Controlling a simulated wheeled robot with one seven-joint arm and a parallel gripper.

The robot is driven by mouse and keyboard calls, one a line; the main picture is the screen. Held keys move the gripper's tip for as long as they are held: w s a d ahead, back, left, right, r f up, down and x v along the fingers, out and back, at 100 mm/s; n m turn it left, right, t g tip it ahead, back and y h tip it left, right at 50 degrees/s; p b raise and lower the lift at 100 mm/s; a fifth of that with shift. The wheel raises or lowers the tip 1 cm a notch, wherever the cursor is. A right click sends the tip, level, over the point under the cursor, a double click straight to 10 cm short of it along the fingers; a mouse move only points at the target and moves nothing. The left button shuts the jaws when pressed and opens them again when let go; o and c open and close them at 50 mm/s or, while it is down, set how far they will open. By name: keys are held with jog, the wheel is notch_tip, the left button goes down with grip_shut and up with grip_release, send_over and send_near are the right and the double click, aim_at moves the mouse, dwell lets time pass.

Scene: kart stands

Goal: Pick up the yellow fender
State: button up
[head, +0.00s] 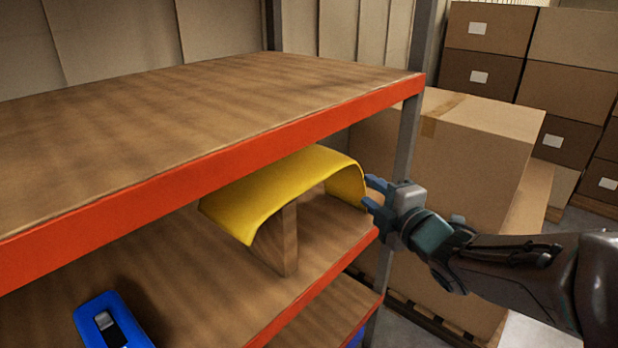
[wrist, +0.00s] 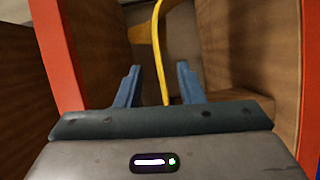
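The yellow fender (head: 285,190) is a curved sheet resting arched over a wooden stand (head: 286,238) on the middle shelf, under the top shelf. My gripper (head: 372,194) is at the fender's right end, by the shelf's front edge. In the wrist view my gripper (wrist: 158,84) has its two blue fingers apart, with the fender's thin yellow edge (wrist: 160,62) showing between them. Neither finger visibly touches the fender. The fender's upper back part is hidden by the top shelf's orange beam in the head view.
The top shelf's orange beam (head: 200,184) runs close above the fender. A blue object (head: 112,322) lies on the shelf at lower left. The rack's grey upright (head: 408,130) stands beside my gripper, with cardboard boxes (head: 470,150) behind it. The top shelf board (head: 180,110) is bare.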

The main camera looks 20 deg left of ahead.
aim_at(323, 161)
jog(key=w+a, duration=0.2)
jog(key=a, duration=0.2)
jog(key=w+a+n+y+p, duration=0.1)
jog(key=w+a, duration=0.2)
jog(key=a, duration=0.1)
jog(key=w+a+n+g+p, duration=0.1)
jog(key=w+a, duration=0.2)
jog(key=a, duration=0.1)
jog(key=shift+a+r+y, duration=0.2)
jog(key=shift+a+y, duration=0.1)
jog(key=shift+y, duration=0.1)
jog(key=shift+r, duration=0.1)
grip_shut()
